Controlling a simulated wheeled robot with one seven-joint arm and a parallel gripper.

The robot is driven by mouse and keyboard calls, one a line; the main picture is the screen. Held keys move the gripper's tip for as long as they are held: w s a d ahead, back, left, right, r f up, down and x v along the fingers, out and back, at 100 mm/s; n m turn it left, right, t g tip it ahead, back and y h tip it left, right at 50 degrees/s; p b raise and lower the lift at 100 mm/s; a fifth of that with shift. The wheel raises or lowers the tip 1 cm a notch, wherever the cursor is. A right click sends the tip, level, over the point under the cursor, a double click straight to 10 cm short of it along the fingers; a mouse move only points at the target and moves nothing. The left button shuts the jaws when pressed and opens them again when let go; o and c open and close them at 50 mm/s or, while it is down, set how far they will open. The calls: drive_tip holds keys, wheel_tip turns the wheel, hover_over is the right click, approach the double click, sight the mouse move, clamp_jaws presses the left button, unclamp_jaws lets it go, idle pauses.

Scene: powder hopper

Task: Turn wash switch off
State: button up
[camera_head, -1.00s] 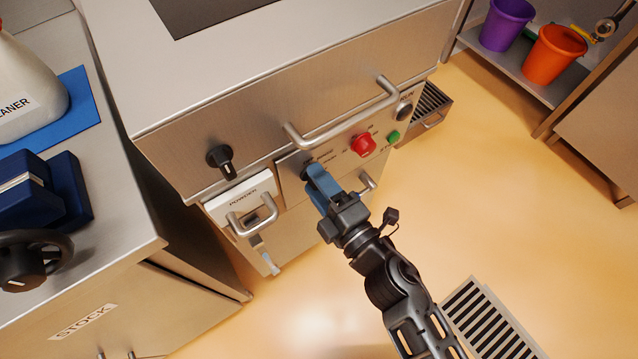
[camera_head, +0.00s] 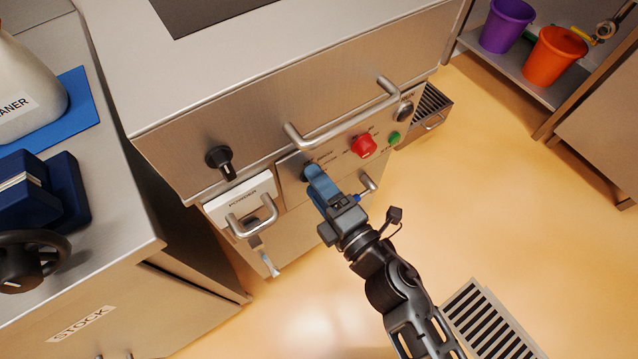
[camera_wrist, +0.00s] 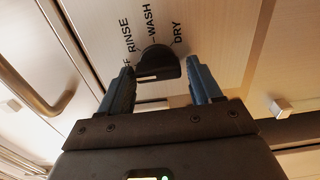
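The wash switch is a black rotary knob (camera_wrist: 158,62) on the steel panel, with RINSE, WASH and DRY printed around it and a partly hidden label ending in F at the left. A short pale mark shows at its lower left edge. Which label it points to, I cannot tell. My gripper (camera_wrist: 162,78) has its blue fingers apart, one on each side of the knob. The left finger is close to it or touching; a gap shows at the right. In the head view, my gripper (camera_head: 312,170) is at the panel and hides most of the knob.
A long bar handle (camera_head: 345,118) runs above the panel. A red button (camera_head: 363,145) and a green button (camera_head: 393,138) are to the right. Another black knob (camera_head: 220,160) and the POWDER drawer (camera_head: 243,199) are to the left.

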drive_tip(key=shift+o, duration=1)
drive_tip(key=v, duration=0.7)
drive_tip(key=shift+s+d+b, duration=0.25)
drive_tip(key=shift+s+b, duration=0.05)
drive_tip(key=shift+b, duration=0.05)
drive_tip(key=s+d+r+m+h, duration=0.3)
drive_tip(key=s+d+r+m, duration=0.2)
drive_tip(key=s+m, duration=0.3)
drive_tip(key=s+d+r+m+h+p, duration=0.1)
drive_tip(key=s+d+r+m+h, duration=0.2)
drive_tip(key=s+d+r+m, duration=0.2)
drive_tip(key=s+d+r+m+h, duration=0.4)
drive_tip(key=s+d+m, duration=0.3)
drive_tip(key=s+m, duration=0.4)
drive_tip(key=shift+r+m+p, duration=0.3)
drive_tip(key=shift+r+m, duration=0.1)
drive_tip(key=shift+m, duration=0.1)
